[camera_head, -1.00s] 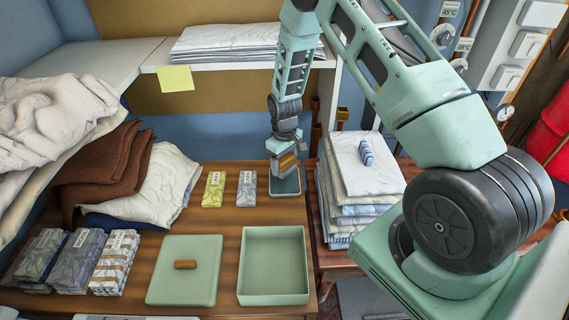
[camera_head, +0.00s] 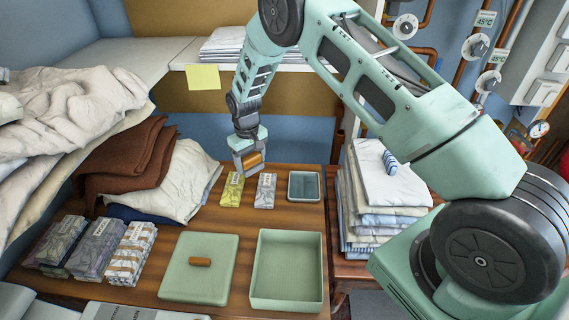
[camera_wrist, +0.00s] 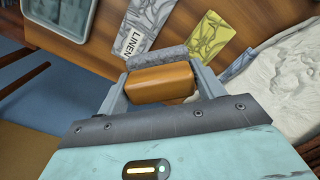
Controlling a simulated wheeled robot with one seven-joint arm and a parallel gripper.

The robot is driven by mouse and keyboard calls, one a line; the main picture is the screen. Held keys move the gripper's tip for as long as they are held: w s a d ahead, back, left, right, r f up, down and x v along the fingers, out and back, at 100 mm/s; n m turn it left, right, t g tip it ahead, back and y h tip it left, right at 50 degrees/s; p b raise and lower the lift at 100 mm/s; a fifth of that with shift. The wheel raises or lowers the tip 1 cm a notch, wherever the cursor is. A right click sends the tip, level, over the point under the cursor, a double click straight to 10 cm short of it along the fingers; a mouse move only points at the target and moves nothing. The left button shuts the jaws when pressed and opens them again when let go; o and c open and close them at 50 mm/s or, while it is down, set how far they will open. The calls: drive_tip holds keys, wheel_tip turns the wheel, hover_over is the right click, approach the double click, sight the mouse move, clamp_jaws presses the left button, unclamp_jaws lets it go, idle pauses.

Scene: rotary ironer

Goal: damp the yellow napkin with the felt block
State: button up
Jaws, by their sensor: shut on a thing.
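The yellow napkin (camera_head: 232,190) lies flat on the wooden table, left of a grey napkin. It also shows in the wrist view (camera_wrist: 215,38). My gripper (camera_head: 250,166) is shut on the orange-brown handle of the felt block (camera_wrist: 160,82), whose grey felt shows beyond the handle (camera_wrist: 158,58). The block is held in the air, close above the area of the yellow napkin's back right edge; I cannot tell the exact gap. The small water tray (camera_head: 304,186) stands right of the grey napkin (camera_head: 265,191).
A green open box (camera_head: 287,302) and its lid (camera_head: 200,268) lie at the front. Folded napkin stacks (camera_head: 131,255) stand front left. Crumpled cream cloth (camera_head: 172,185) lies left of the yellow napkin. A linen pile (camera_head: 378,210) stands at the right.

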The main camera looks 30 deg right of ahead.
drive_tip(key=w+a, duration=0.2)
drive_tip(key=a, duration=0.4)
drive_tip(key=shift+a+f+b, duration=0.15)
drive_tip(key=shift+f+b, duration=1.6)
drive_tip(key=shift+f, duration=0.95)
drive_tip(key=shift+s+f+b, duration=0.1)
drive_tip(key=shift+f+b, duration=0.45)
idle(0.3)
wheel_tip(320, 180, up, 7)
drive_tip(key=p, duration=0.3)
drive_tip(key=shift+p, duration=0.3)
idle(0.8)
